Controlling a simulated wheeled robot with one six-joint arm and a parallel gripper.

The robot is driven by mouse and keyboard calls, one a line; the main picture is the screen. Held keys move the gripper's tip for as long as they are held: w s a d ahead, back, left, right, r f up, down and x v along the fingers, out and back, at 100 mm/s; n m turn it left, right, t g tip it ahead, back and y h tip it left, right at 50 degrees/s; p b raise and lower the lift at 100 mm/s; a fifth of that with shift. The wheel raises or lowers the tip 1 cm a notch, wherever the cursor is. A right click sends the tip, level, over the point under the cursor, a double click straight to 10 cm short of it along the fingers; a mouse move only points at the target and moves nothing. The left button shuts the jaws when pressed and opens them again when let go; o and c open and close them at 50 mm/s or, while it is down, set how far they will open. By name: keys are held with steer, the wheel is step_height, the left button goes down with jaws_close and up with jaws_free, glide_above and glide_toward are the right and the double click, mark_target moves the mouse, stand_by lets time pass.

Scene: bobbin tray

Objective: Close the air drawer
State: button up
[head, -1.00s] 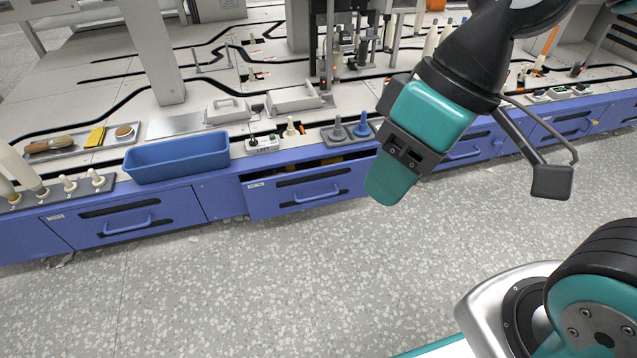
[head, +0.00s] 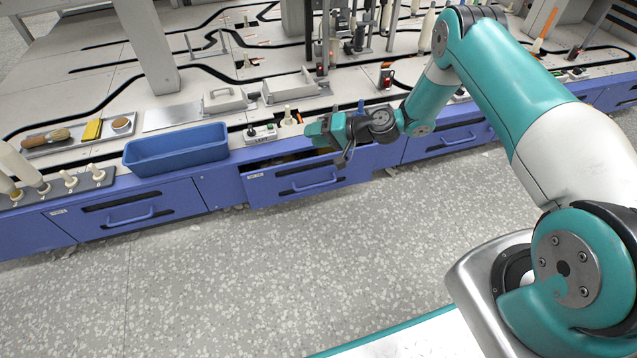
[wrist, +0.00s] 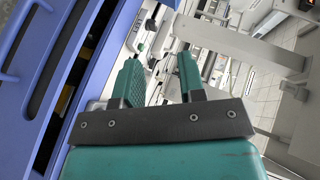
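The middle blue drawer (head: 270,188) in the bench front stands partly open, with a dark gap along its top edge. Its bar handle (head: 315,186) faces me. Its label is too small to read. In the wrist view the drawer's blue front (wrist: 62,22) runs along the left, with its dark inside and something yellow behind it. My gripper (head: 312,130) is just above the drawer's top edge near the bench rim, pointing left in the head view. In the wrist view my gripper (wrist: 160,60) shows two teal fingers apart with nothing between them.
A blue bin (head: 180,152) stands on the bench edge left of the drawer. A small switch box (head: 261,134) and a pale bobbin-like peg (head: 288,117) are close to my gripper. Another blue drawer (head: 130,215) to the left looks shut. The floor in front is clear.

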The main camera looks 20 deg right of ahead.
steer(key=s+d+f+m+t+h+p, duration=0.1)
steer(key=s+d+f+m+t, duration=0.15)
steer(key=f, duration=0.45)
steer(key=s+d+f+m+t+h, duration=0.1)
steer(key=s+d+f+m+t, duration=0.2)
steer(key=f, duration=0.4)
steer(key=m+t+h, duration=0.2)
steer(key=m+h, duration=0.1)
steer(key=m, duration=0.3)
glide_toward(319, 185)
steer(key=shift+f+b+x, duration=0.2)
steer(key=shift+b+x, duration=5)
steer(key=shift+b, duration=6.9)
steer(key=shift+d, duration=0.1)
jaws_close()
